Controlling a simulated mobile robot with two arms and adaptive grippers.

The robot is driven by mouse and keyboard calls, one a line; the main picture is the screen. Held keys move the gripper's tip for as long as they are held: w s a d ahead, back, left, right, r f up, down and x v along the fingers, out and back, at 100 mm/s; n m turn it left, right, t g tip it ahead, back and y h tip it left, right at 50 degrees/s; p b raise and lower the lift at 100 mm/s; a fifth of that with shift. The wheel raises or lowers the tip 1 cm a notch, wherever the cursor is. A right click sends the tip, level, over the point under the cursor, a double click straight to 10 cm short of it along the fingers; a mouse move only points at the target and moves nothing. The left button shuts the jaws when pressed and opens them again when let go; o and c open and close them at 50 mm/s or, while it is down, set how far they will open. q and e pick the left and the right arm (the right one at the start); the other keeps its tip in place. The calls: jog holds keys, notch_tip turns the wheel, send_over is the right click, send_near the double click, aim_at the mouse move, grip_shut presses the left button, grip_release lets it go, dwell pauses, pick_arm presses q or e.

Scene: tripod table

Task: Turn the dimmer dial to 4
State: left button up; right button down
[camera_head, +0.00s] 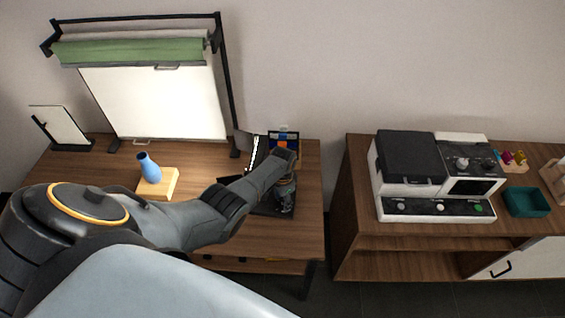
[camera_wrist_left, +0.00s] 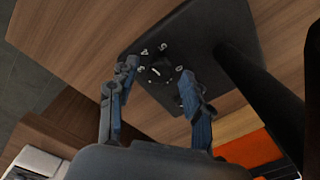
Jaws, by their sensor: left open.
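The dimmer dial (camera_wrist_left: 157,73) is a small round black knob with a white pointer mark, seen in the left wrist view. White characters surround it on a dark panel (camera_wrist_left: 205,35); they are small and hard to read, so I cannot tell the setting surely. My left gripper (camera_wrist_left: 158,76) is open, with one blue-grey finger on each side of the dial in the picture. I cannot tell whether either finger touches it. In the head view my left gripper (camera_head: 285,196) is over the dark base (camera_head: 268,209) at the wooden table's right side and hides the dial.
A blue vase (camera_head: 149,168) stands on a yellow block (camera_head: 168,184) left of my forearm. A backdrop stand (camera_head: 150,100) with a green roll is behind. A separate cabinet (camera_head: 352,190) to the right carries a black-and-white machine (camera_head: 405,160) and a teal tray (camera_head: 527,203).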

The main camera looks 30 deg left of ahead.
aim_at(282, 202)
pick_arm(q)
notch_tip(282, 202, up, 12)
jog(key=shift+f, duration=0.25)
dwell(0.3)
dwell(0.3)
